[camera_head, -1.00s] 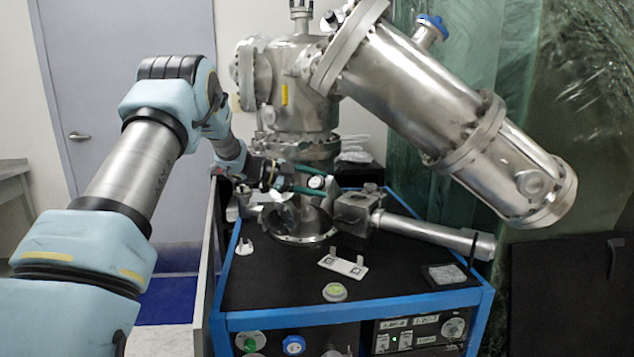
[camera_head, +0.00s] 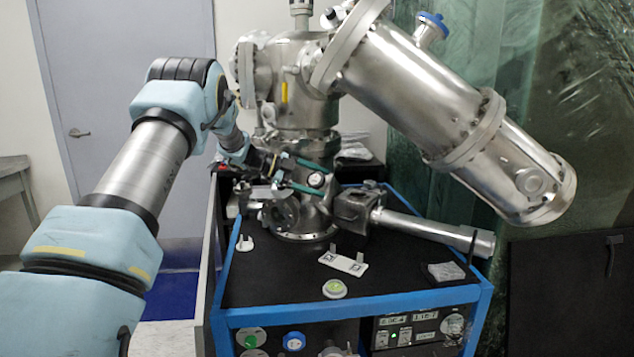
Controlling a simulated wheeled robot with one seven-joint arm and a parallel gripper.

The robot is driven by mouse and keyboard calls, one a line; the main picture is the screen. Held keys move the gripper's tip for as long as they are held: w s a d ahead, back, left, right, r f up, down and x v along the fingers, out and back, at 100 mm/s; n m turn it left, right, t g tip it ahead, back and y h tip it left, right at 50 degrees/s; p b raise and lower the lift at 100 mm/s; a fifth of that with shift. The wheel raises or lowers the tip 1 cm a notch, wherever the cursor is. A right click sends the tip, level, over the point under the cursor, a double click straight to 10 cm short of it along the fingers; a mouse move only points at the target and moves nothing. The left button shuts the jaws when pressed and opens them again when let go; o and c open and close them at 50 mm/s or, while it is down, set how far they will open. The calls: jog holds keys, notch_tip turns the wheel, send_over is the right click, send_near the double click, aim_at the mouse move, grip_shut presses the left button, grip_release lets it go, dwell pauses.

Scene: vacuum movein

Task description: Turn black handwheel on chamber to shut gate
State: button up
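The steel chamber (camera_head: 303,95) stands on the black-topped cart. The small dark round handwheel (camera_head: 316,180), with a pale centre, faces me low on the chamber. My gripper (camera_head: 322,182) reaches in from the left, its two green-padded fingers spread apart. One fingertip lies above the handwheel and the other below it, so the wheel shows between them. Whether the fingers press on its rim is too small to tell. The gate inside the chamber is hidden.
A steel tube (camera_head: 432,231) extends right from the chamber's base. A large steel cylinder (camera_head: 440,100) slants above right. On the black cart top (camera_head: 270,285) are a white marker plate (camera_head: 343,263), a green-topped round button (camera_head: 334,288) and a small grey block (camera_head: 446,272).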

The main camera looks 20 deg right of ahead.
jog(key=shift+o, duration=1.3)
jog(key=b+v, duration=0.2)
jog(key=v, duration=0.8)
jog(key=shift+a+r+b, duration=0.2)
jog(key=shift+a+b, duration=0.15)
jog(key=shift+w, duration=0.1)
